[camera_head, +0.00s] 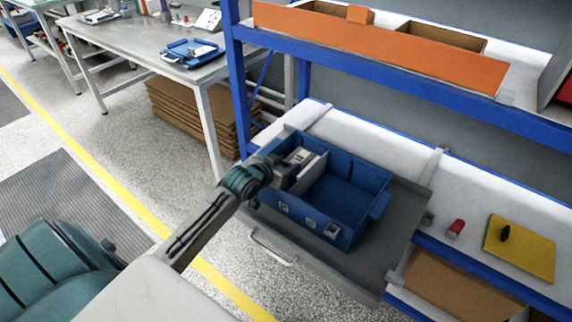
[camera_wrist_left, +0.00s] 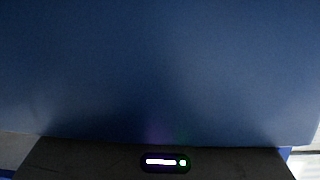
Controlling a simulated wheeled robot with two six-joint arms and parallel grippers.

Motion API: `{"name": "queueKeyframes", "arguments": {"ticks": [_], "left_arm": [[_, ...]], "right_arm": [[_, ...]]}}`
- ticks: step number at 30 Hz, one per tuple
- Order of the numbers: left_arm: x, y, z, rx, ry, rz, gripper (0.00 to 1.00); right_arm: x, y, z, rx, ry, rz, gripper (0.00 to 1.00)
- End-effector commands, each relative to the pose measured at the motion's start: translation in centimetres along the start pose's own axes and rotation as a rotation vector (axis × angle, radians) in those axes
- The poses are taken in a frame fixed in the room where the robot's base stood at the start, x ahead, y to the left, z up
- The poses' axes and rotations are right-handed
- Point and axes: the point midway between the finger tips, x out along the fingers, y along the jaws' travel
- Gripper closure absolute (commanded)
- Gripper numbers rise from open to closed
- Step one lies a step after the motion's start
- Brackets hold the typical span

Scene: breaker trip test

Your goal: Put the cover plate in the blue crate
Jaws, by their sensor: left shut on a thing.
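The blue crate (camera_head: 345,228) stands on a grey pull-out shelf, open side up. My left gripper (camera_head: 306,168) reaches over its left end and is low inside it. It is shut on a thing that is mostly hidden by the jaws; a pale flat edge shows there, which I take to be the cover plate. I cannot tell whether it touches the crate floor. The left wrist view is filled by a close blue surface, which looks like the crate (camera_wrist_left: 160,70). My right gripper is not in view.
The grey pull-out shelf (camera_head: 385,262) has bare room right of the crate. A yellow plate (camera_head: 532,255) with a black knob and a small red thing (camera_head: 457,226) lie farther right. An orange bin (camera_head: 390,48) sits on the blue-framed upper shelf. A workbench (camera_head: 130,45) stands back left.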

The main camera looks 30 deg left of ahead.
Motion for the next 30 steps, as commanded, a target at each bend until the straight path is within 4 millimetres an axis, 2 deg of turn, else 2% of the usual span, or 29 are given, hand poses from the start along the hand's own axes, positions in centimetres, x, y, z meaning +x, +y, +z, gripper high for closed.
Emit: {"name": "queueKeyframes", "arguments": {"ticks": [5,19,20,23,30], "left_arm": [[0.0,0.0,0.0,0.0,0.001,0.0,0.82],[0.5,0.0,1.4,0.001,-0.007,-0.001,0.82],[0.5,0.0,1.5,0.001,-0.008,-0.001,0.56],[0.5,0.0,1.6,0.0,-0.011,-0.001,0.38],[0.5,0.0,1.9,0.001,-0.016,-0.002,0.38]], "right_arm": [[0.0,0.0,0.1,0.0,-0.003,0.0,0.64],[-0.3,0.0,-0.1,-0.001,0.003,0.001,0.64],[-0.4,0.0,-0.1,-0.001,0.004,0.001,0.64],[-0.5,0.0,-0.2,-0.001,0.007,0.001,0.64],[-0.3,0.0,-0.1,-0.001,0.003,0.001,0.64]]}}
